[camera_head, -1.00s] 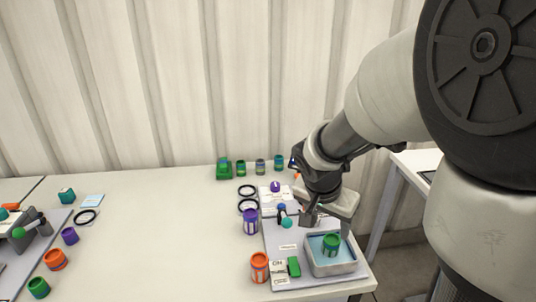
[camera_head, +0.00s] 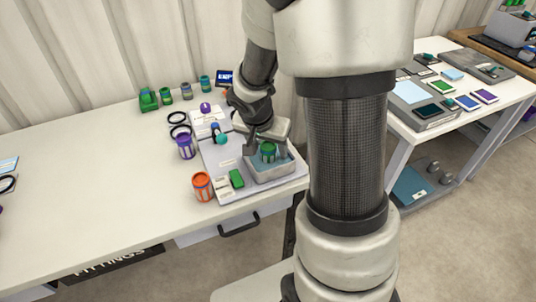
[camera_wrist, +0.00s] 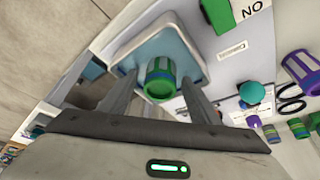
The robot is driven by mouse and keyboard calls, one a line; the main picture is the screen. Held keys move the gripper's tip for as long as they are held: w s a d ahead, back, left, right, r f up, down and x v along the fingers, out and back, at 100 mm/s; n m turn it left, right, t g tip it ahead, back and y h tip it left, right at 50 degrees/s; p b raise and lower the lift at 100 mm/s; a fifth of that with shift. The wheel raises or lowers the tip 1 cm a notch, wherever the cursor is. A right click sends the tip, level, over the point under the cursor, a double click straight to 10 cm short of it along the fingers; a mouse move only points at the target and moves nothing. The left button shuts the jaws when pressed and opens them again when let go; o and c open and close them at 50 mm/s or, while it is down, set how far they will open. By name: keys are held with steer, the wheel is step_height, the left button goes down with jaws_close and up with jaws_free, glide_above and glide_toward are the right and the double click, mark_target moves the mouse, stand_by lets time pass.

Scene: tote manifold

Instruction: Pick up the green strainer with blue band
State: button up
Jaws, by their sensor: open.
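The green strainer with blue band (camera_head: 268,152) stands in a pale tray with a blue inside (camera_head: 270,172), at the right end of the table. My gripper (camera_head: 267,146) is open just over the tray. In the wrist view its fingers (camera_wrist: 157,88) are on either side of the strainer, with visible gaps. I cannot tell how far down the fingers reach along it.
A green block (camera_head: 236,178), an orange strainer (camera_head: 202,186) and a purple strainer (camera_head: 186,146) stand left of the tray. A teal ball (camera_head: 222,139) is close behind. Small green and blue containers (camera_head: 187,91) line the back. The table's left is mostly clear.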

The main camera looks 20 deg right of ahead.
steer(key=shift+c, duration=0.5)
steer(key=c, duration=1.1)
steer(key=shift+o, duration=0.2)
steer(key=shift+r, duration=0.2)
